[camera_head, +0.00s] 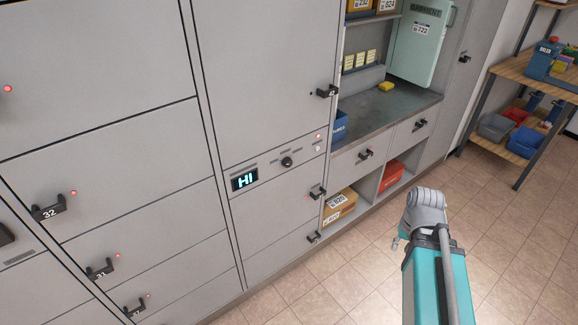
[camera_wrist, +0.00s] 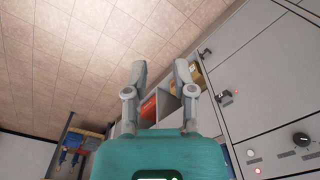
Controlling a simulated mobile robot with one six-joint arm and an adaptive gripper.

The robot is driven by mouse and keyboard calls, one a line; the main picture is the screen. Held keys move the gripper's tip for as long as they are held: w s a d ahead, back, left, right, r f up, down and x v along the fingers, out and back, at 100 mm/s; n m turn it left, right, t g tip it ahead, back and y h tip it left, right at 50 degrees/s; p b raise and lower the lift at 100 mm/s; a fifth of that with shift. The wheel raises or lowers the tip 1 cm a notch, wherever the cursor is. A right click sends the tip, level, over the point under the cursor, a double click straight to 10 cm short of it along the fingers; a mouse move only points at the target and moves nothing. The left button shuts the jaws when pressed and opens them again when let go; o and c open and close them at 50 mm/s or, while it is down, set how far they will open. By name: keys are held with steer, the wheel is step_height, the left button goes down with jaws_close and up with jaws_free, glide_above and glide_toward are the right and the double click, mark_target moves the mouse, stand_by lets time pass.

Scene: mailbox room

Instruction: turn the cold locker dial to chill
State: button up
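The cold locker dial (camera_head: 287,162) is a small round black knob on a narrow grey panel between two locker doors. A lit display (camera_head: 244,179) to its left reads "HI". In the head view my arm is at the lower right, well clear of the dial, and the fingers are mostly hidden.
Black door handles (camera_head: 326,91) stick out from the lockers above and below the dial panel. A cardboard box (camera_head: 340,205) and a red bin (camera_head: 392,176) sit in low cubbies. A workbench (camera_head: 520,75) stands at the far right. The tiled floor (camera_head: 330,285) before the lockers is clear.

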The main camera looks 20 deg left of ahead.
steer(key=o, duration=0.7)
steer(key=w+a+f+b, duration=0.1)
steer(key=w+a+f+n+y+b, duration=0.1)
steer(key=a, duration=0.1)
steer(key=w+a+f+n+t+y+b, duration=0.1)
steer(key=a, duration=0.1)
steer(key=shift+w+a, duration=0.2)
steer(key=shift+w, duration=0.15)
steer(key=shift+c, duration=0.2)
steer(key=w+a+n+y+b, duration=0.1)
steer(key=a, duration=0.1)
steer(key=w+a+f+n+t+y+b, duration=0.1)
steer(key=w+a+b, duration=0.1)
steer(key=a, duration=0.1)
steer(key=w+a+f+n+y+b, duration=0.1)
steer(key=a, duration=0.2)
steer(key=shift+w+n+t+y+b, duration=0.3)
steer(key=shift+w+t+b, duration=0.05)
steer(key=shift+t+b, duration=0.05)
steer(key=n+t+y+b, duration=0.4)
steer(key=t+y+b, duration=0.4)
steer(key=b, duration=0.6)
glide_toward(289, 164)
steer(key=shift+f+v, duration=0.15)
steer(key=shift+v, duration=0.75)
steer(key=shift+f+v, duration=0.1)
steer(key=shift+v, duration=0.8)
steer(key=shift+w+d, duration=0.1)
